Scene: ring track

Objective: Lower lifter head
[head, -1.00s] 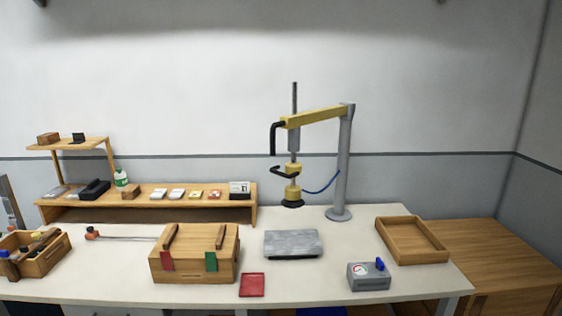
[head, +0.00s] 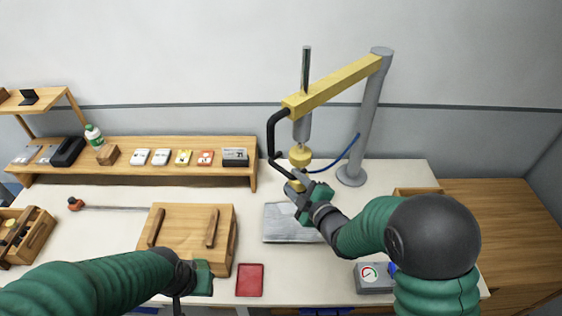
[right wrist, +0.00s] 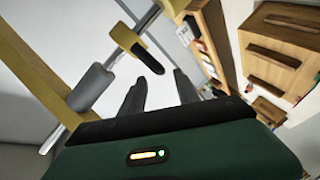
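The lifter has a yellow boom (head: 335,85) on a grey post (head: 366,125), with a grey rod and a yellow lifter head (head: 300,155) hanging from it. The head also shows in the right wrist view (right wrist: 127,36), with a black handle (right wrist: 148,58) standing out from it. My right gripper (head: 291,187) is at the lower part of the head. Its two fingers (right wrist: 158,92) are apart, with the handle just beyond the tips and nothing between them. The black cup under the head is hidden. My left gripper (head: 190,282) is low, by the wooden box; its fingers are unclear.
A grey slab (head: 283,224) lies on the bench below the lifter. A wooden box (head: 190,225), a red pad (head: 249,281) and a gauge box (head: 370,277) stand near the front. A wooden tray (head: 415,191) is partly hidden by my right arm.

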